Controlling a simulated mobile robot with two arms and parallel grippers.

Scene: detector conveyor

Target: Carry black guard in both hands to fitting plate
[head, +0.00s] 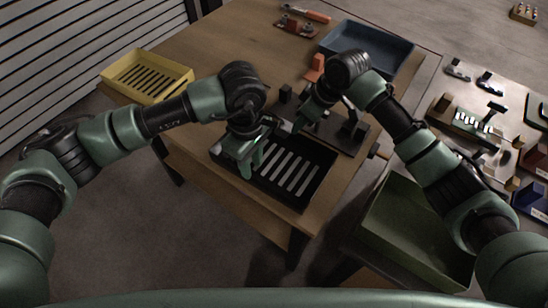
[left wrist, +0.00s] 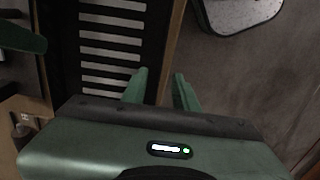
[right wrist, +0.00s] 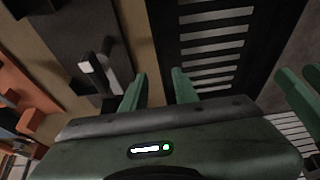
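The black guard (head: 322,168) is a shallow black piece with a row of pale slots, lying flat near the table's front edge. My left gripper (head: 246,170) is at its left side; in the left wrist view the fingers stand apart near the guard's edge (left wrist: 158,40). My right gripper (head: 292,122) is at its far side; in the right wrist view its fingers are also apart, near the guard's edge (right wrist: 166,45). Neither clearly grips it. A dark plate with upright parts (head: 352,138), possibly the fitting plate, lies just beyond; it also shows in the right wrist view (right wrist: 75,35).
A yellow slotted tray-like piece (head: 187,75) is at the table's far left. A blue bin (head: 400,48) and orange tools (head: 305,13) are at the back. A green bin (head: 385,205) stands right of the table; another cluttered table is beyond it. Bare wood lies at centre-left.

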